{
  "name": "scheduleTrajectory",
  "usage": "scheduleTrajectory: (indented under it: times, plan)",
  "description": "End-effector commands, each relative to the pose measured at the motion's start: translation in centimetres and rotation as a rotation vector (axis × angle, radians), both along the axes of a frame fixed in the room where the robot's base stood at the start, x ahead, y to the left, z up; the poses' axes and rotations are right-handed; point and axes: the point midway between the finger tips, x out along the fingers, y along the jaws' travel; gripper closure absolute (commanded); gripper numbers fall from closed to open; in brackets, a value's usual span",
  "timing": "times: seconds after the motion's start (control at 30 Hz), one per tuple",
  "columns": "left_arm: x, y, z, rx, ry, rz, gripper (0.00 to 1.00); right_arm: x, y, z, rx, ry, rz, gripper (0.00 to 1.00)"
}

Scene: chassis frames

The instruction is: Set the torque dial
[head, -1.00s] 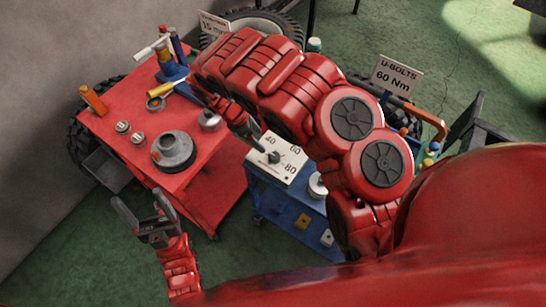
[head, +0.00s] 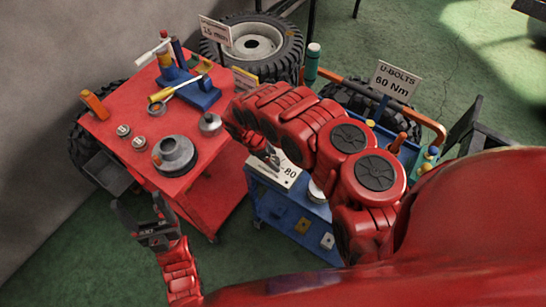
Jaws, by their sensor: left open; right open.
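The torque dial (head: 289,175) is a white plate on the blue cart's top, right of the red cart. Its "80" mark shows; the rest of its scale and most of its knob are hidden by my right arm and gripper. My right gripper (head: 271,160) is over the dial, its dark fingers open at the knob; I cannot tell whether they touch it. A sign (head: 395,82) behind reads "U-BOLTS 60 Nm". My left gripper (head: 140,222) is open and empty, in front of the red cart's lower left side.
The red cart (head: 190,190) holds a grey hub (head: 173,154), an orange bottle (head: 95,104), small round tins and a blue tool stand (head: 190,88). A metal knobbed weight (head: 316,190) stands beside the dial. Tyres (head: 250,45) lie behind. Green floor is clear at lower left.

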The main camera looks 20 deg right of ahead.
Motion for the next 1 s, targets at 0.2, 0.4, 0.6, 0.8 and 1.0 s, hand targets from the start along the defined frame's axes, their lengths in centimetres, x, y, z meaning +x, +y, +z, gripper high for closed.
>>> scheduleTrajectory:
  times: [0.2, 0.4, 0.6, 0.8, 1.0]
  plan:
    - [0.0, 0.0, 0.0, 0.000, 0.000, 0.000, 0.24, 0.0, 0.0, 0.0, 0.000, -0.001, 0.000, 0.31]
    - [0.0, 0.0, 0.0, 0.000, 0.000, 0.000, 0.24, 0.0, 0.0, 0.0, 0.000, -0.001, 0.000, 0.67]
    - [0.0, 0.0, 0.0, 0.000, 0.000, 0.000, 0.24, 0.0, 0.0, 0.0, 0.001, -0.001, 0.000, 1.00]
    - [0.0, 0.0, -0.2, 0.000, 0.000, 0.000, 0.24, 0.1, 0.0, 0.0, 0.000, -0.002, -0.009, 1.00]
    - [0.0, 0.0, -1.3, 0.000, 0.000, 0.000, 0.24, 0.2, 0.0, -0.3, 0.001, -0.003, -0.073, 1.00]
